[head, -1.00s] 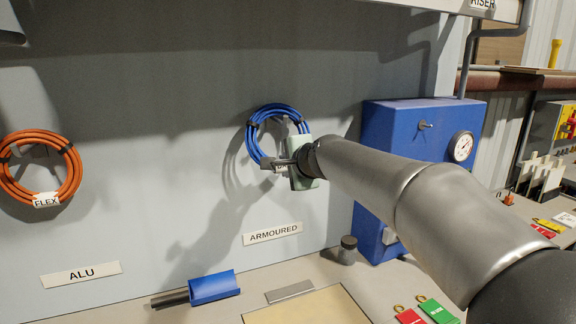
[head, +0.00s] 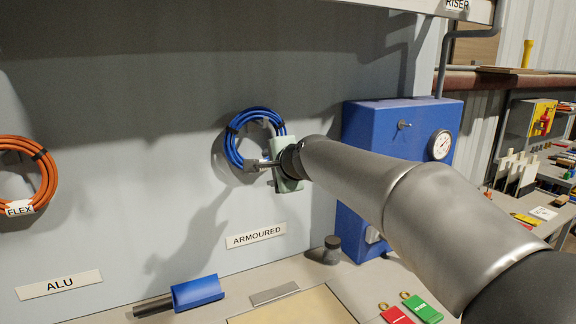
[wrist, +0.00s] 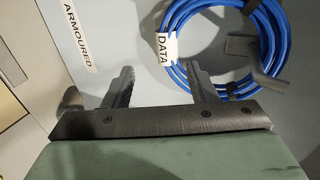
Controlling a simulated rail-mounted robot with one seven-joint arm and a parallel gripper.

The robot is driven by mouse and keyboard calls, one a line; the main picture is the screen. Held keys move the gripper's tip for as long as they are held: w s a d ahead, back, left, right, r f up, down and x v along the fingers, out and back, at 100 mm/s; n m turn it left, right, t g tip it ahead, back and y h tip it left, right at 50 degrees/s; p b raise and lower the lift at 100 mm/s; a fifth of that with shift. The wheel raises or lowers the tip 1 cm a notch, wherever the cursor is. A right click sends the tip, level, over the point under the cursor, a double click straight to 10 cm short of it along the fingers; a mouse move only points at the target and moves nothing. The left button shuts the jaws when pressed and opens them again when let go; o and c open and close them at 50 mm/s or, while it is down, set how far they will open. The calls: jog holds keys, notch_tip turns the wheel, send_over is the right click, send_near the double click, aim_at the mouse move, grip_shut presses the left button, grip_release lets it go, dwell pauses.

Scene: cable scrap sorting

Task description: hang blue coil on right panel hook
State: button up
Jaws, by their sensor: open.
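The blue coil (head: 230,148) hangs against the grey panel above the ARMOURED label (head: 256,236). In the wrist view the coil (wrist: 281,35) is at the upper right with a white DATA tag (wrist: 164,48). A grey hook (wrist: 240,45) passes through its loop, and its end shows in front of the strands. My gripper (head: 254,165) is at the coil's lower right in the head view. In the wrist view its two fingers (wrist: 160,82) are spread with nothing between them. The right fingertip overlaps the coil's edge in the picture; contact cannot be told.
An orange FLEX coil (head: 45,180) hangs at left, above the ALU label (head: 59,285). A blue box with a gauge (head: 440,145) stands right of the coil, behind my arm. A blue block (head: 197,292), a dark knob (head: 332,250) and red and green tags (head: 422,307) lie on the bench.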

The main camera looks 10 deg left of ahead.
jog(key=b+v, duration=0.1)
jog(key=v, duration=1.4)
jog(key=s+d+f+n+g+h+p, duration=0.2)
jog(key=s+d+f+n+h, duration=0.15)
jog(key=d+f, duration=0.5)
jog(key=s+d+f+n+g+h+p, duration=0.25)
jog(key=s+d+f, duration=0.25)
jog(key=d+f, duration=0.3)
jog(key=s+d+f+n+g+h+p, duration=0.1)
jog(key=s+d+f+n+g, duration=0.1)
jog(key=s+d+f, duration=0.2)
jog(key=s+d+f+n+g+h+p, duration=0.1)
jog(key=s+d+f, duration=0.4)
jog(key=s, duration=0.6)
notch_tip(320, 180, down, 2)
jog(key=shift+d+f+n+g+p, duration=0.1)
jog(key=shift+d+n+g+p, duration=0.15)
jog(key=shift+n+g, duration=0.6)
jog(key=shift+w+m, duration=0.1)
jog(key=shift+m, duration=0.15)
